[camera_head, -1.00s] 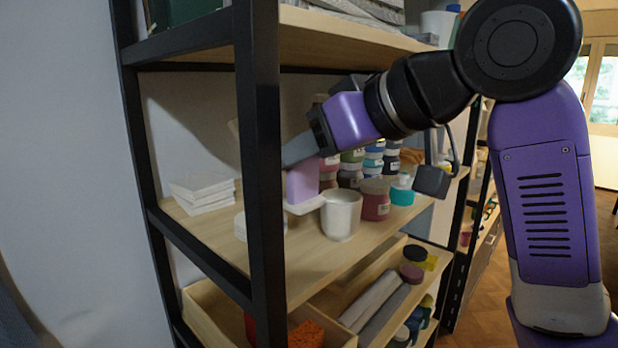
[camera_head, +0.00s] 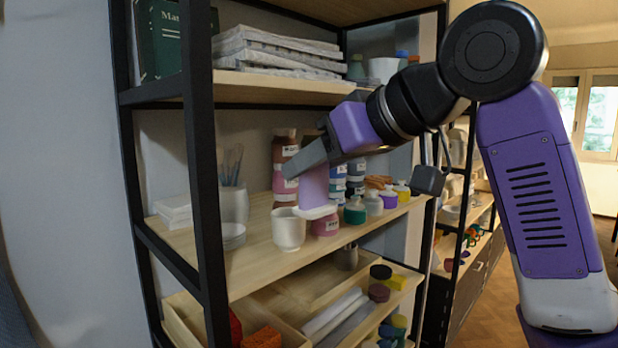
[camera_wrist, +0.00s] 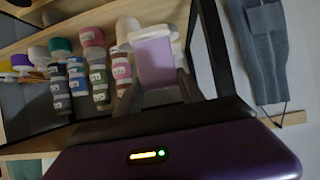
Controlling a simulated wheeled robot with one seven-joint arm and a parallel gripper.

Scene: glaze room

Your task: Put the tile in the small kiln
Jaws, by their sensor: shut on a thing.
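My gripper (camera_head: 314,168) is shut on a small tile (camera_head: 314,190) with a lilac upright face and a white foot. In the head view the tile hangs foot down, in front of bottles and beside a white cup (camera_head: 289,231). Whether it is over the shelf board or just in front of it is hard to tell. In the wrist view the tile (camera_wrist: 154,63) sits between the fingers of my gripper (camera_wrist: 160,92), with its white foot at the far end. I see no small kiln in either view.
A black-framed rack (camera_head: 201,150) stands close, its front post left of my gripper. Its middle shelf (camera_head: 255,262) holds white slabs (camera_head: 174,209), a brush pot (camera_head: 234,204) and several glaze bottles. Paper (camera_head: 275,55) lies above; a wooden drawer (camera_head: 188,318) is below. Open floor shows at right.

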